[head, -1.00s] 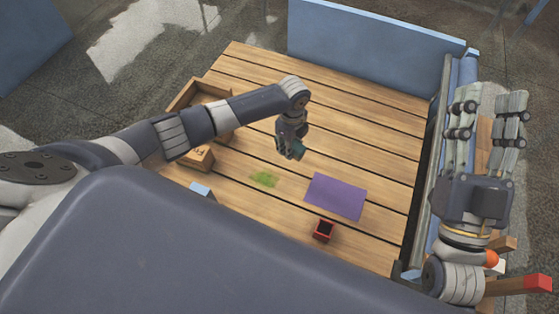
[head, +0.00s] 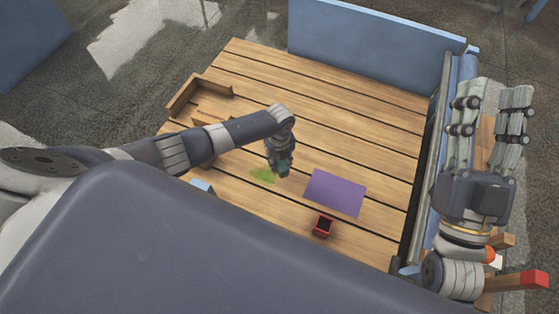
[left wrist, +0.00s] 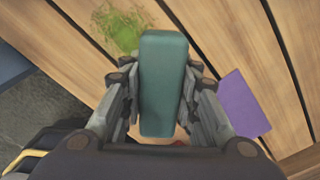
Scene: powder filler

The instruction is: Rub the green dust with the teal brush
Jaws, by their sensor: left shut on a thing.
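The green dust (head: 263,175) is a small patch on the wooden table, left of the purple mat. In the left wrist view the dust (left wrist: 118,28) lies just beyond the upper left end of the teal brush (left wrist: 163,85). My left gripper (left wrist: 162,100) is shut on the brush, with fingers on both its long sides. In the head view my left gripper (head: 281,170) is just right of the dust, and the brush is mostly hidden there. I cannot tell whether the brush touches the table. My right gripper (head: 490,120) is open and empty at the right, its fingers apart.
A purple mat (head: 335,193) lies right of the dust. A small red box with a dark inside (head: 323,226) stands in front of it. A wooden tray (head: 180,98) and a light blue block (head: 202,186) are on the left. The table's back is clear.

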